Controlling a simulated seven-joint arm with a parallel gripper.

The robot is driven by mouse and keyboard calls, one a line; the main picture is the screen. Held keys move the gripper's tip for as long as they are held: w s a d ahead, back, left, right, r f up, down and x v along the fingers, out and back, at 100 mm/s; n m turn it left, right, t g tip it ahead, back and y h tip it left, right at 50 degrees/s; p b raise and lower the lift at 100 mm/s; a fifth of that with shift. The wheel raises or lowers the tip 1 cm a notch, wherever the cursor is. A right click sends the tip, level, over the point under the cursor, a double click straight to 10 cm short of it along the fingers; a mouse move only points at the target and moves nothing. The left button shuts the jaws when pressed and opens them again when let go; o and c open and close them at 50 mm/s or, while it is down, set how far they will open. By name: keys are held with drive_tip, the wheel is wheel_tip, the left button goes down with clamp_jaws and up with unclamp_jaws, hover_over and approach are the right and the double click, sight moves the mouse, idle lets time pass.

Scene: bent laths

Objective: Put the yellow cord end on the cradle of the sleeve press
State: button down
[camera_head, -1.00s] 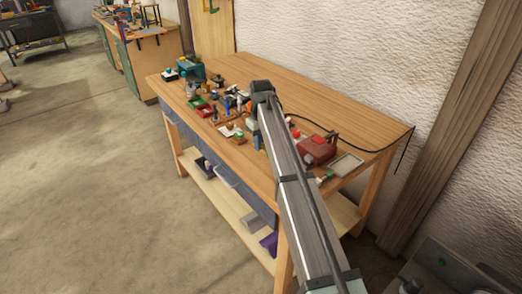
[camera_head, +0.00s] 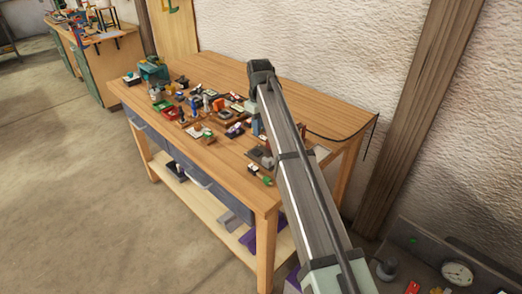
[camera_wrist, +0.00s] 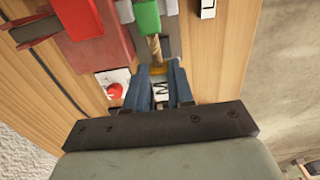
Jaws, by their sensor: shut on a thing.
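My gripper (camera_wrist: 158,72) has its blue fingers pointing down over the bench. It also shows, partly, beside the arm in the head view (camera_head: 256,127). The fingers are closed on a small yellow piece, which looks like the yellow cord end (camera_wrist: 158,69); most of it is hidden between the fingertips. A tan, rod-like piece (camera_wrist: 155,47) lies just beyond it, below a green block (camera_wrist: 147,18). A red machine (camera_wrist: 95,35), possibly the sleeve press, stands left of the fingers. I cannot make out its cradle. My arm hides this area in the head view.
A white card with a red knob (camera_wrist: 114,90) lies left of the fingers.

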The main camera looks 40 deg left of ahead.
sight(260, 153)
drive_tip(key=shift+f, duration=4.3)
drive_tip(key=shift+f, duration=0.1)
drive_tip(key=c, duration=1)
unclamp_jaws()
wheel_tip(260, 153, up, 12)
drive_tip(key=shift+r, duration=0.15)
